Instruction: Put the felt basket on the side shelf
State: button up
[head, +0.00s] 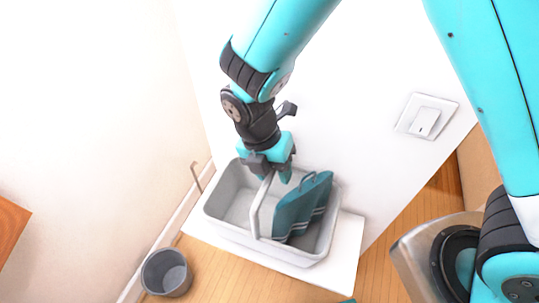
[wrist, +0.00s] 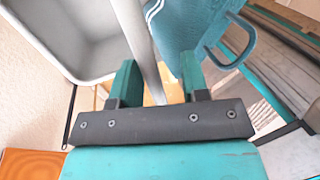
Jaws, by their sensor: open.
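The felt basket, a light grey bin (head: 228,226) with an arched handle (head: 257,205), rests on a low white shelf (head: 346,250) against the wall. A teal bag-like item (head: 303,208) with a loop handle stands inside it. My gripper (head: 270,174) is open above the basket, pointing down at the top of the handle. In the wrist view, the grey handle (wrist: 136,32) runs between the two open fingers of my gripper (wrist: 160,78). Whether they touch it I cannot tell. The basket (wrist: 42,42) and the teal item (wrist: 188,28) also show there.
A dark grey cup-shaped bin (head: 167,272) stands on the wood floor left of the shelf. A white switch plate (head: 427,116) is on the wall to the right. A metal-rimmed object (head: 420,250) is at lower right. An orange-brown wooden corner (head: 12,228) shows at far left.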

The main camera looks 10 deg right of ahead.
jog(key=b+v, duration=0.3)
jog(key=v, duration=0.8)
jog(key=s+d+r+m+y, duration=0.3)
jog(key=s+m, duration=0.3)
jog(key=m, duration=0.5)
jog(key=s+d+r+m+t+y, duration=0.1)
jog(key=s+d+r+m+y, duration=0.2)
jog(key=m, duration=0.8)
jog(key=s+d+r, duration=0.1)
jog(key=s+d, duration=0.1)
jog(key=s, duration=0.1)
jog(key=shift+s+d+t+y, duration=0.2)
jog(key=shift+s+t+y, duration=0.1)
jog(key=shift+y, duration=0.1)
notch_tip(320, 180, down, 4)
jog(key=b, duration=0.3)
jog(key=shift+r+b, duration=0.15)
jog(key=shift+b, duration=0.15)
dwell(1.4)
